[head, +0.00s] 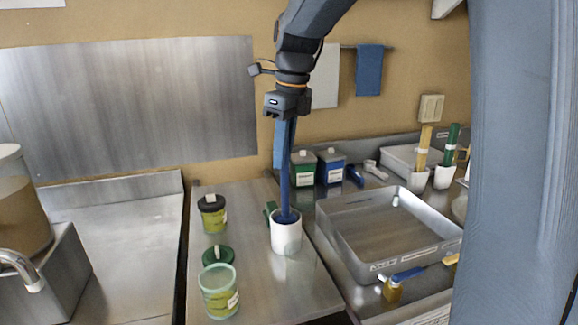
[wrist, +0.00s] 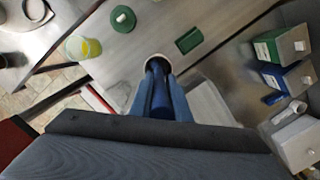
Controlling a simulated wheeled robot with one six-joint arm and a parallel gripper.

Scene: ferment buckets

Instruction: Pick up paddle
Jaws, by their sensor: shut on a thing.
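A dark blue paddle (head: 286,190) stands nearly upright in the head view, its lower end inside a white cup (head: 286,238) on the steel counter. My gripper (head: 283,160) comes down from above and is shut on the paddle's upper part. In the wrist view the paddle (wrist: 160,95) lies between the two light blue fingers of my gripper (wrist: 160,82), pointing into the round cup mouth (wrist: 157,61). The paddle's lower end is hidden in the cup. A yellow paddle (head: 423,150) and a green paddle (head: 449,150) stand in other white cups at the right.
Left of the cup are a black-lidded jar (head: 212,214), a green lid (head: 218,256) and an open jar (head: 220,292). A small green block (wrist: 189,39) lies beside the cup.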

